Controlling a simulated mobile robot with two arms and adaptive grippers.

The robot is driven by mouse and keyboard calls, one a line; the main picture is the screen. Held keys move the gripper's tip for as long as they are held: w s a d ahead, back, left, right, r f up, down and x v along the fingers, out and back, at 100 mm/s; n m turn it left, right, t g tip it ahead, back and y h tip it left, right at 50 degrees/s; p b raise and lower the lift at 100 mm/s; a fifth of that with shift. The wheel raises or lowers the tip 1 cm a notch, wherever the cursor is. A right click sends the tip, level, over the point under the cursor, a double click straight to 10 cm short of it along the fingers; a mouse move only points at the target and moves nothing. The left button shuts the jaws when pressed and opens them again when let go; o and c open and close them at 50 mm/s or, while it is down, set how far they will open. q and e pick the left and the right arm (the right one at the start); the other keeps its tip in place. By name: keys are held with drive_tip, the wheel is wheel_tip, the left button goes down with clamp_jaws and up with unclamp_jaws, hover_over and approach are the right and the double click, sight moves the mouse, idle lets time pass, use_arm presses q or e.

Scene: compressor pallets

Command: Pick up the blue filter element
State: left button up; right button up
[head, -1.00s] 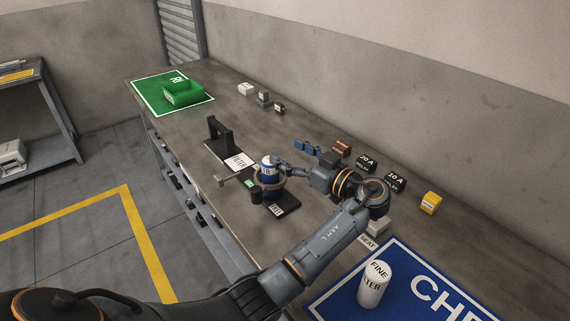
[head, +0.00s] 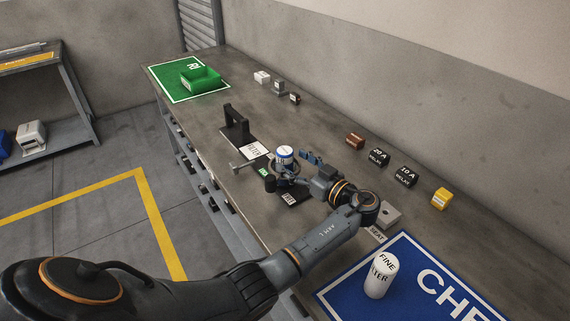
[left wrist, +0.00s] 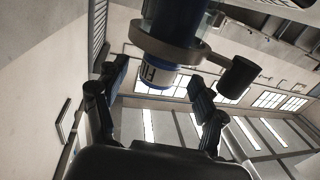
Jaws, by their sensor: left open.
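The blue filter element (head: 284,158), a short cylinder with a white top and blue band, stands upright at a dark fixture on the bench. A ring surrounds its lower part. My left gripper (head: 301,168) is open beside it, on its right in the head view. In the left wrist view the blue and white cylinder (left wrist: 158,74) shows between and beyond the open fingers, partly behind a grey ring (left wrist: 178,50). I cannot tell whether a finger touches it. My right gripper is not in view.
A white FINE filter (head: 381,276) stands on the blue mat (head: 420,293). Black relay blocks (head: 405,175), a brown block (head: 355,141) and a yellow block (head: 440,198) line the wall side. A black upright handle (head: 235,120) stands behind the filter. A green bin (head: 200,80) is at the far end.

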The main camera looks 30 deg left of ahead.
sight(291, 159)
use_arm(q)
drive_tip(key=x, duration=0.3)
drive_tip(key=shift+r+p, duration=0.1)
drive_tip(key=shift+p, duration=0.2)
drive_tip(key=shift+a, duration=0.35)
drive_tip(key=c, duration=1.3)
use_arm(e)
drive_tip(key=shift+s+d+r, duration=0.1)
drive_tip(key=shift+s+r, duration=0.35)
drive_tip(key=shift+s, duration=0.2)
